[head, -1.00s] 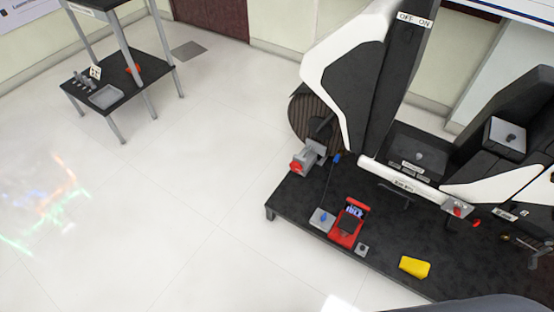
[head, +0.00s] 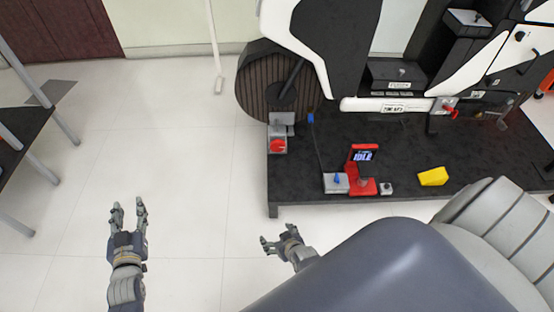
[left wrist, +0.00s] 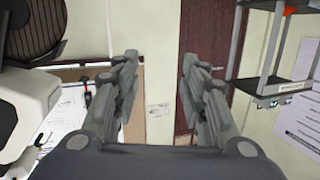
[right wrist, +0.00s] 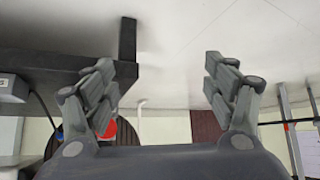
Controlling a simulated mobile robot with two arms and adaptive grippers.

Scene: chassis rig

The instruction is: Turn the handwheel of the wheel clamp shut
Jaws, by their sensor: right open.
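The wheel clamp (head: 281,124) is a grey block at the left end of the black platform, beside the large dark wheel (head: 262,85). Its red handwheel (head: 278,146) faces the front. A red round part, probably the handwheel, shows partly hidden behind a finger in the right wrist view (right wrist: 124,131). My left gripper (head: 129,206) is open and empty over the floor, well left of the clamp. It also shows open in the left wrist view (left wrist: 159,62). My right gripper (head: 278,236) is open and empty, in front of the platform and below the clamp in the picture.
The black platform (head: 420,148) carries a red device with a screen (head: 363,165), a grey box with a blue knob (head: 337,183) and a yellow block (head: 433,176). A dark shelf table (head: 25,130) stands at the left edge. The floor between is clear.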

